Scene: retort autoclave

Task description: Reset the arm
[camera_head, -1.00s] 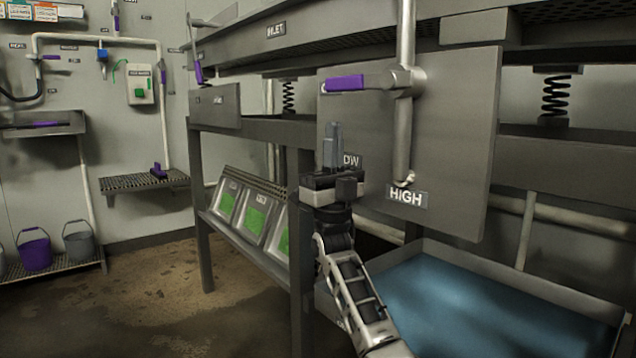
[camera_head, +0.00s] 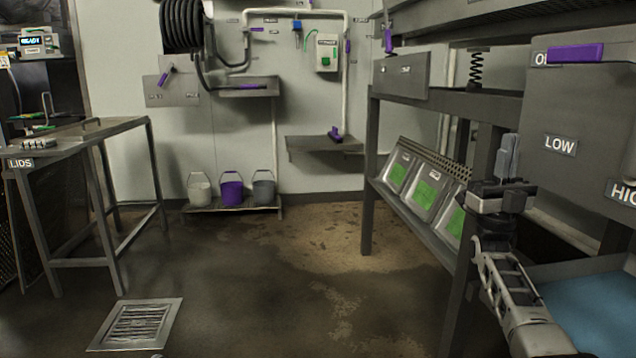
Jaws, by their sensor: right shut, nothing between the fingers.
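My right arm comes in from the lower right. Its gripper (camera_head: 507,158) points up, with the fingers shut and nothing between them. It is in front of the steel frame, left of the panel marked LOW (camera_head: 560,146), and looks clear of it, though the depth gap is hard to judge. A purple-handled lever (camera_head: 575,53) is on the upper part of that panel, at the right edge. My left gripper is not in view.
Pouches with green labels (camera_head: 428,192) lean on the frame's lower shelf. A blue basin (camera_head: 595,312) is at lower right. A steel table marked LIDS (camera_head: 100,134) stands at left. Several buckets (camera_head: 231,188) stand by the back wall. The floor between, with a drain grate (camera_head: 137,323), is clear.

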